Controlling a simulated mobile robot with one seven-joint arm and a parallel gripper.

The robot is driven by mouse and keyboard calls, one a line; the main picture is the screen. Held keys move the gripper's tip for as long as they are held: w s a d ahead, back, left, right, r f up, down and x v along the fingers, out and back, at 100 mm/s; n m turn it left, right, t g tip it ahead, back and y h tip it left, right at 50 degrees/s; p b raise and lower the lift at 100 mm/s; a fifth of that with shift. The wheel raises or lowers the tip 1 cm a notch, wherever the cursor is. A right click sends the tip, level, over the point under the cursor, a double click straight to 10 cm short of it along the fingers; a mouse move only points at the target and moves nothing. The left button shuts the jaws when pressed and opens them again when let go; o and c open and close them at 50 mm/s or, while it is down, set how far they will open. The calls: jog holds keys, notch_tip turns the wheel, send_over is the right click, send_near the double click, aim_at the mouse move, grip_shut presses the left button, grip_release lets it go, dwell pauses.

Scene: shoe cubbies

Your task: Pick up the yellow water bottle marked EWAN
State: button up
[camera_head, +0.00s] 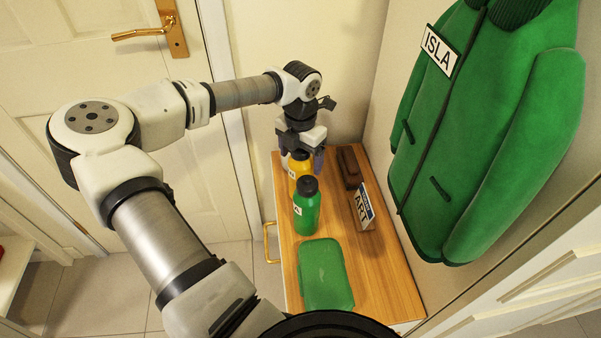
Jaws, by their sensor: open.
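The yellow bottle (297,171) stands at the far left part of the wooden cabinet top, behind a green bottle. Its label is mostly hidden, so I cannot read a name on it. My gripper (303,160) points down at the top of the yellow bottle, with its fingers open near the bottle's upper part. The gripper hides the bottle's cap. I cannot tell whether the fingers touch the bottle.
A green bottle (307,209) stands close in front of the yellow one. A green case (325,274) lies nearer. A box marked ART (363,208) and a brown object (349,167) are to the right. A green coat marked ISLA (480,130) hangs on the right wall.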

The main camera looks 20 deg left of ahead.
grip_shut()
dwell(0.5)
jog(key=shift+r, duration=0.1)
